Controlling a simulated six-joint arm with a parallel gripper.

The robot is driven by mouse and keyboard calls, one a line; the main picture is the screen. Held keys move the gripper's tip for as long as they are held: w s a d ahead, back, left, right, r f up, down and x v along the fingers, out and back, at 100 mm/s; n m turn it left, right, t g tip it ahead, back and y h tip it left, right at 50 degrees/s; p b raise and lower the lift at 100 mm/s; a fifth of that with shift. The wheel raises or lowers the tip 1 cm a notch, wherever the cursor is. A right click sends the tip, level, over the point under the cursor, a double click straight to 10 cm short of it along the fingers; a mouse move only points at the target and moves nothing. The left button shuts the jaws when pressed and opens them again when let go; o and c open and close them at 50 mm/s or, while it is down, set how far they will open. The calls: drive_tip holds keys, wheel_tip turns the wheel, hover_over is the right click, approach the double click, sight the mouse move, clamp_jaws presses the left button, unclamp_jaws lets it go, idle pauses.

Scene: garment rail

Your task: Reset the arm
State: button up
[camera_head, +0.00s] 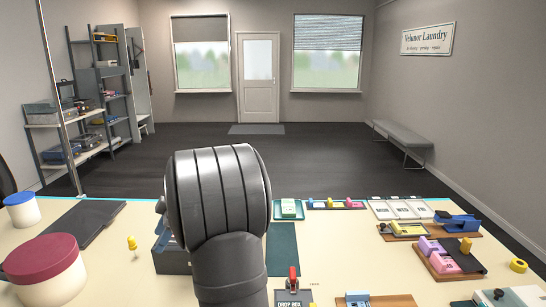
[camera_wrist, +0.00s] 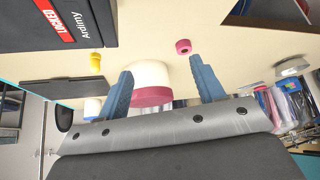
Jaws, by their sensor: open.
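My gripper (camera_wrist: 161,66) shows in the wrist view with its two blue-grey fingers spread apart. Nothing is held between them. Behind the fingers in that view, a white jar with a dark pink lid (camera_wrist: 152,97) stands on the table, seen upside down; I cannot tell how far it is from the fingers. In the head view my arm fills the middle and hides part of the table; the gripper itself does not show there.
The cream table (camera_head: 115,285) carries a maroon-lidded jar (camera_head: 42,262), a blue-lidded jar (camera_head: 22,212), a yellow peg (camera_head: 132,243) and a dark board (camera_head: 75,228) at left. Small trays, a pink block set (camera_head: 445,258) and a yellow tape roll (camera_head: 518,265) stand at right. Garments (camera_wrist: 292,108) hang in the wrist view.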

drive_tip(key=w+d+m+t, duration=0.1)
drive_tip(key=w+d+m, duration=0.1)
drive_tip(key=w+d, duration=0.1)
drive_tip(key=w+d+m+t, duration=0.1)
drive_tip(key=w+d+m, duration=0.1)
drive_tip(key=w+d, duration=0.2)
drive_tip(key=w+d+m+t, duration=0.1)
drive_tip(key=w+d, duration=0.2)
drive_tip(key=d, duration=0.3)
drive_tip(key=shift+w+d+f+m, duration=0.15)
drive_tip(key=shift+d+f+m, duration=0.15)
drive_tip(key=shift+d+m, duration=0.1)
drive_tip(key=w+d+m+t, duration=0.1)
drive_tip(key=w+d+m, duration=0.2)
drive_tip(key=d, duration=0.5)
drive_tip(key=w+d+m+t, duration=0.2)
drive_tip(key=w+d, duration=0.1)
drive_tip(key=d, duration=0.5)
drive_tip(key=shift+d+f+m+h, duration=0.15)
drive_tip(key=shift+m+h, duration=0.25)
